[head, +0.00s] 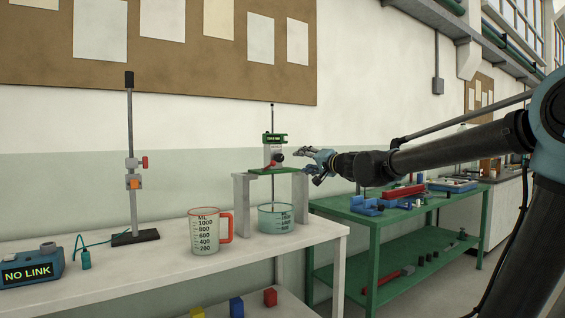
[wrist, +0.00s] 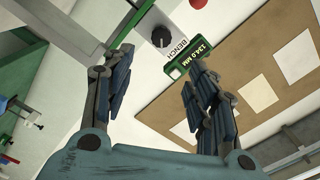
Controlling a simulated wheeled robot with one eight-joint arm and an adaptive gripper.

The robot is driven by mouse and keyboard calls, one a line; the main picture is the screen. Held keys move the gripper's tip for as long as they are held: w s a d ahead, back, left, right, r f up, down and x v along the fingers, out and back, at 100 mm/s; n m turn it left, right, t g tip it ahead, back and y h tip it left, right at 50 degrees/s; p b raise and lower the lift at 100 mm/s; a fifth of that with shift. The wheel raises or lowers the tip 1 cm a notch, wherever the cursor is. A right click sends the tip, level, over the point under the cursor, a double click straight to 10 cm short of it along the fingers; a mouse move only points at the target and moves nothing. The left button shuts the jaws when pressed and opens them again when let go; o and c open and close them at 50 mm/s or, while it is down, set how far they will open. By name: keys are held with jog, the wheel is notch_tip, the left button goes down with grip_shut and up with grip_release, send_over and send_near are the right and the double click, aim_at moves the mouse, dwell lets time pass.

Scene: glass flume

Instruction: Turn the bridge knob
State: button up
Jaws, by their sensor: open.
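A green-framed bridge gauge (head: 274,138) stands on a rod above a white bridge stand (head: 242,196) on the left bench. In the wrist view, a black round knob (wrist: 160,38) with a pale pointer mark sits on a light panel beside the word BENCH. The green display (wrist: 188,58) beside it reads about 134.0 MM. My gripper (head: 304,161) is open and empty, just right of the gauge. In the wrist view its fingers (wrist: 162,58) spread either side below the black knob, apart from it.
A glass beaker (head: 276,218) stands under the bridge and a measuring jug (head: 205,235) to its left. A clamp stand (head: 132,170) and a blue NO LINK box (head: 30,268) are farther left. A green table (head: 365,217) with tools stands to the right.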

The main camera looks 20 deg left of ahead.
aim_at(282, 158)
jog(key=x, duration=1.6)
jog(key=shift+a, duration=0.1)
jog(key=c, duration=1)
